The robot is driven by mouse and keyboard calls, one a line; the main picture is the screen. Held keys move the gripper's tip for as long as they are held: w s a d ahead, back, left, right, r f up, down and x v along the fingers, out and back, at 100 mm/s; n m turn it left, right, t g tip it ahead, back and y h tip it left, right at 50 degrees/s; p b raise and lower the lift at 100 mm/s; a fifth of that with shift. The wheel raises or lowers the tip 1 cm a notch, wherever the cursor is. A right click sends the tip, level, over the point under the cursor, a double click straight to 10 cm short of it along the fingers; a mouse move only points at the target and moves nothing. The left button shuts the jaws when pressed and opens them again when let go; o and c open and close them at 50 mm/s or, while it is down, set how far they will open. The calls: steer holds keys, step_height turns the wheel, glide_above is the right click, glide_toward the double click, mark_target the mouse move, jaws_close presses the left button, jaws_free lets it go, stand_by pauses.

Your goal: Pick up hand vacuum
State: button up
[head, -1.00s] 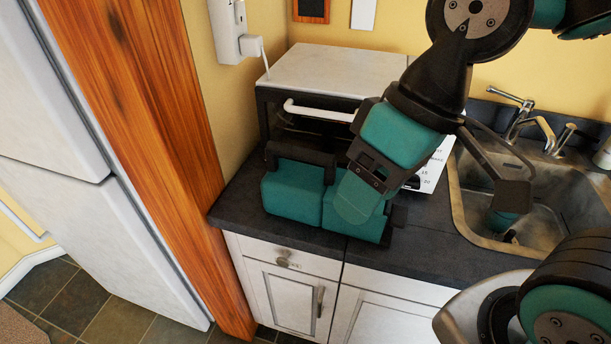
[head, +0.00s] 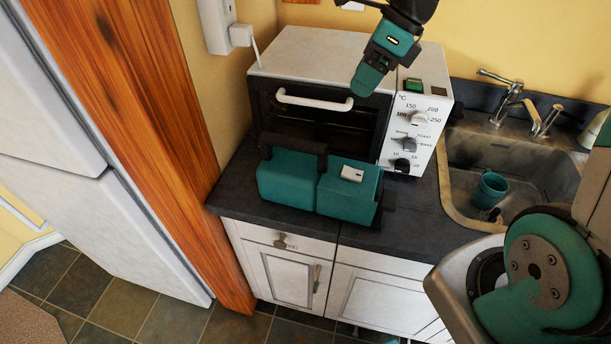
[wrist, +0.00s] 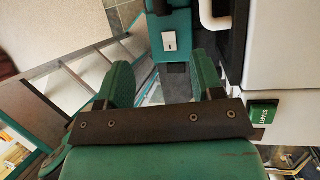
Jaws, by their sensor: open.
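The hand vacuum (head: 287,180) appears to be the teal, two-part body with a dark handle and a small pale switch. It lies on the dark counter in front of the toaster oven. Part of it also shows at the top of the wrist view (wrist: 169,18), with the pale switch facing the camera. My gripper (head: 367,80) hangs in front of the oven's upper right part, above the vacuum and apart from it. In the wrist view my gripper (wrist: 163,82) has its two teal fingers spread, with nothing between them.
The white toaster oven (head: 418,150) stands close behind the vacuum. A sink (head: 535,170) at right holds a teal mug (head: 488,188). A wooden panel (head: 140,120) and white fridge (head: 60,90) bound the left. Some bare counter (head: 400,228) lies right of the vacuum.

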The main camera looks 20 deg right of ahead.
mark_target(324, 145)
steer(key=shift+p+x, duration=2.1)
steer(key=shift+x, duration=6.55)
jaws_close()
steer(key=shift+s, duration=0.15)
